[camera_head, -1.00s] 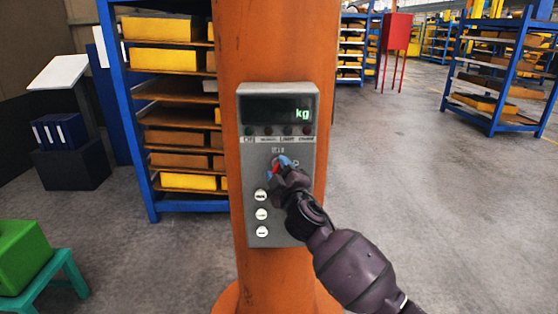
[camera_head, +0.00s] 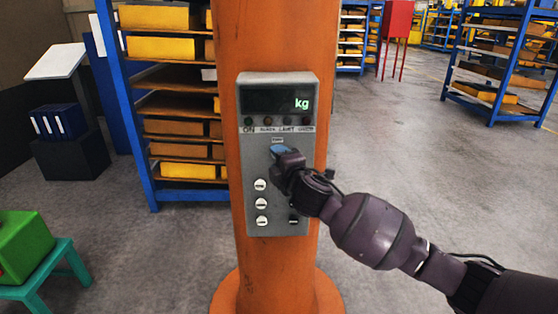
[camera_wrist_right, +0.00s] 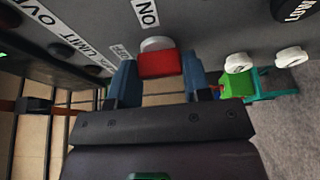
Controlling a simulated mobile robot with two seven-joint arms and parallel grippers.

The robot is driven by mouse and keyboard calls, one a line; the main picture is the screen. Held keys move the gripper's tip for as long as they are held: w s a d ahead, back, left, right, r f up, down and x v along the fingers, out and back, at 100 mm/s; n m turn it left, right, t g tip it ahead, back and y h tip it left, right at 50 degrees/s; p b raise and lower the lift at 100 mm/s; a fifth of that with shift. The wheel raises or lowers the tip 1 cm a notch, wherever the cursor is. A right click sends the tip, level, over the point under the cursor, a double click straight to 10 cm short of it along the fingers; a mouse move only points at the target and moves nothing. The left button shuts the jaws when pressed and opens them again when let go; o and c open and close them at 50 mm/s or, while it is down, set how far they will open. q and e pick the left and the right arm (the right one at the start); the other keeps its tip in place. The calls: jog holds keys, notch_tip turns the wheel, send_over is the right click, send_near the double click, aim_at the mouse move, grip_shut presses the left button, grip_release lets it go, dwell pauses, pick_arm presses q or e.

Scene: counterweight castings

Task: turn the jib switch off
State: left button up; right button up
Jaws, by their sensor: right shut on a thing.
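The jib switch shows in the right wrist view as a red lever (camera_wrist_right: 158,64) on a whitish base, close to a label reading ON. It sits on the grey control box (camera_head: 252,160), which is fixed to an orange column (camera_head: 262,262). My right gripper (camera_head: 279,152) is at the upper middle of the box and hides the switch in the head view. Its blue fingers (camera_wrist_right: 160,76) are shut on the red lever, one on each side. The display (camera_head: 278,102) above shows a lit green "kg". My left gripper is not in view.
Below the switch are several white buttons (camera_head: 261,203) and small lamps above it. A blue rack with yellow boxes (camera_head: 160,48) stands behind left. A green block (camera_head: 22,245) sits on a teal stool (camera_head: 45,282) at the left.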

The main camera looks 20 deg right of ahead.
dwell(0.4)
jog(key=o, duration=0.9)
jog(key=s, duration=0.3)
jog(key=s+b, duration=0.1)
jog(key=s, duration=0.3)
jog(key=s+d, duration=0.1)
jog(key=s, duration=0.2)
jog(key=shift+s+d+b, duration=0.1)
jog(key=shift+s+b, duration=0.2)
jog(key=shift+s, duration=0.1)
